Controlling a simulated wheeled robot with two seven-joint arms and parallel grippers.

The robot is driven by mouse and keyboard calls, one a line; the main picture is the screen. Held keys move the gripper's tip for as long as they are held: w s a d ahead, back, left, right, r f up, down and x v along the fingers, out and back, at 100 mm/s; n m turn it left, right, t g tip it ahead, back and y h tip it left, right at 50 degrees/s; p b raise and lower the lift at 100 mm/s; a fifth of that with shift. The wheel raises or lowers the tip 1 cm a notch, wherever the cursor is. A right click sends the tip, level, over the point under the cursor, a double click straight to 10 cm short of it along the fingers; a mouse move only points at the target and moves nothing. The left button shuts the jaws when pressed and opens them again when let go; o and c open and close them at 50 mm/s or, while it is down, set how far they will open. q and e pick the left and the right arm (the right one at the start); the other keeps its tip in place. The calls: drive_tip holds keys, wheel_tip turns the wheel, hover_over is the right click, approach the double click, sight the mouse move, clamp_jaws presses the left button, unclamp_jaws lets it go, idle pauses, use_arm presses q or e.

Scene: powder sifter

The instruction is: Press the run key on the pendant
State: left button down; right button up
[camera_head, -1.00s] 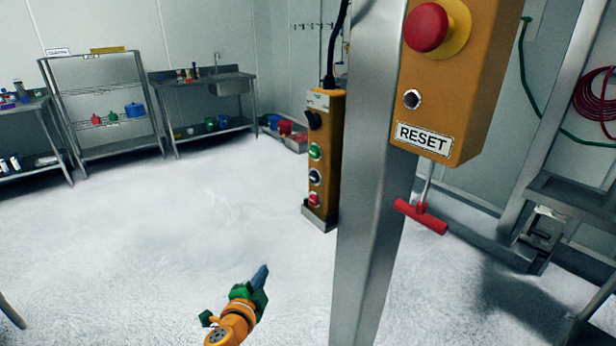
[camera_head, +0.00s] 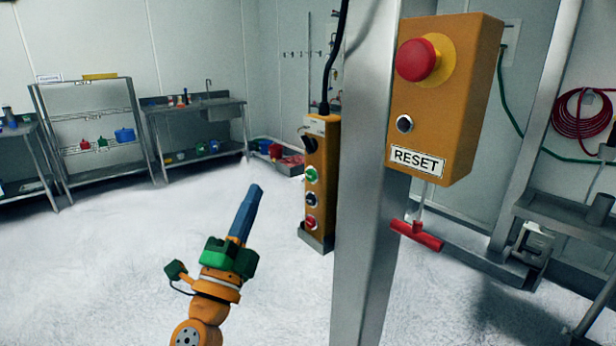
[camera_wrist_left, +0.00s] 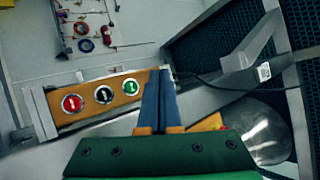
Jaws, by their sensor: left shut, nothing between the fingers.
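The orange pendant (camera_head: 319,180) hangs upright in a metal holder beside the steel post. It has a dark knob at the top, then a green key (camera_head: 311,175), a dark key (camera_head: 311,199) and a red key (camera_head: 310,222). Their markings are too small to read. My left gripper (camera_head: 256,189) is shut and empty, its blue fingers pointing up, left of the pendant in the picture. In the left wrist view the fingertips (camera_wrist_left: 160,74) overlap the pendant's knob end, just right of the green key (camera_wrist_left: 132,87). Contact does not show. My right gripper is out of view.
The steel post (camera_head: 362,210) stands right of the pendant. It carries an orange box (camera_head: 440,110) with a red mushroom button and a RESET label, with a red T-handle (camera_head: 417,236) below. A black cable (camera_head: 335,60) rises from the pendant. The white floor on the left is open.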

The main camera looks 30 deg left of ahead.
use_arm(q)
approach(311, 175)
drive_tip(key=w+a+r, duration=0.3)
drive_tip(key=w+r, duration=0.1)
idle(0.4)
drive_tip(key=shift+w, duration=0.1)
idle(1.7)
drive_tip(key=shift+w+d, duration=0.15)
drive_tip(key=shift+w, duration=0.2)
drive_tip(key=shift+w+d+r+b, duration=0.1)
drive_tip(key=shift+w+d+b, duration=0.05)
drive_tip(key=shift+w+b, duration=0.2)
idle(0.7)
idle(0.4)
drive_tip(key=shift+s+a, duration=0.25)
drive_tip(key=shift+s, duration=0.45)
drive_tip(key=shift+s, duration=0.1)
